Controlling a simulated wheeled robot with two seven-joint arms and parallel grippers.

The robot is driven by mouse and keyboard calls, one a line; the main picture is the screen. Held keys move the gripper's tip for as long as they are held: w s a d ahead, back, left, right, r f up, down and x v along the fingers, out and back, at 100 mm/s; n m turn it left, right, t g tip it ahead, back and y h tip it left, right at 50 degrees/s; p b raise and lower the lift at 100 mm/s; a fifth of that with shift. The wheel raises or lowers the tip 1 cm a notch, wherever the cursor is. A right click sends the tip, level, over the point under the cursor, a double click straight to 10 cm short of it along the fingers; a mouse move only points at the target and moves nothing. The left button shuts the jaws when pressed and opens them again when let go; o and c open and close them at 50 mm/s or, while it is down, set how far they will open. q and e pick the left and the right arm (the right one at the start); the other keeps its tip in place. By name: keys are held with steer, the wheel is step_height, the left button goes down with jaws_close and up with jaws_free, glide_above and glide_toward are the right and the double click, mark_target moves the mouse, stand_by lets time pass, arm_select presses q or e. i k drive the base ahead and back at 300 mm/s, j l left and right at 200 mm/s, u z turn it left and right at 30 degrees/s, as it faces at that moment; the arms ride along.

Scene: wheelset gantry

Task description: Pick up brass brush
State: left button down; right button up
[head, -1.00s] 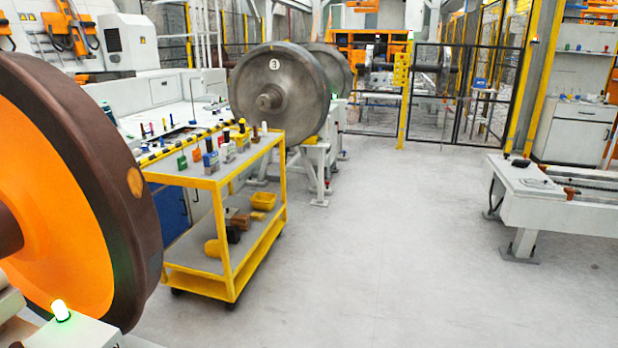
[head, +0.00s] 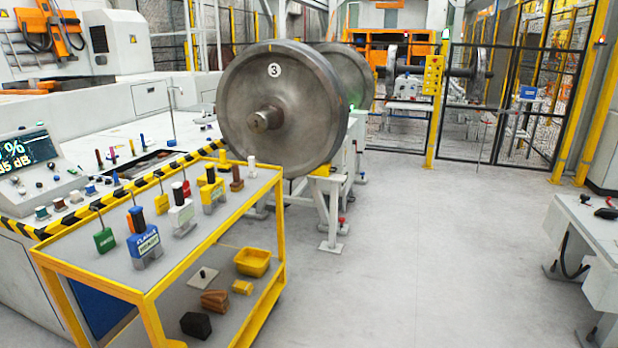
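A yellow two-level cart (head: 152,318) stands in the near left of the head view. On its lower shelf lies a brown, wood-coloured block-like object (head: 214,300), which may be the brass brush; its bristles cannot be made out. Beside it are a black block (head: 196,325), a small yellow block (head: 242,287) and a grey plate with a dark knob (head: 202,277). A small upright brown item (head: 236,178) stands on the top shelf; I cannot tell what it is. Neither of my grippers is in view.
A yellow bin (head: 252,262) sits on the lower shelf. Several coloured bottles and tools stand on top, including a blue one (head: 143,240). A large steel wheelset (head: 290,90) stands behind the cart. A bench (head: 600,235) is at the right edge. The floor between is clear.

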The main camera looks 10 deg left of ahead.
mark_target(237, 184)
steer(key=i+u, duration=0.2)
steer(key=i, duration=0.3)
steer(key=i+l+u, duration=0.2)
steer(key=i, duration=0.3)
steer(key=i+l+u, duration=0.2)
steer(key=i, duration=0.3)
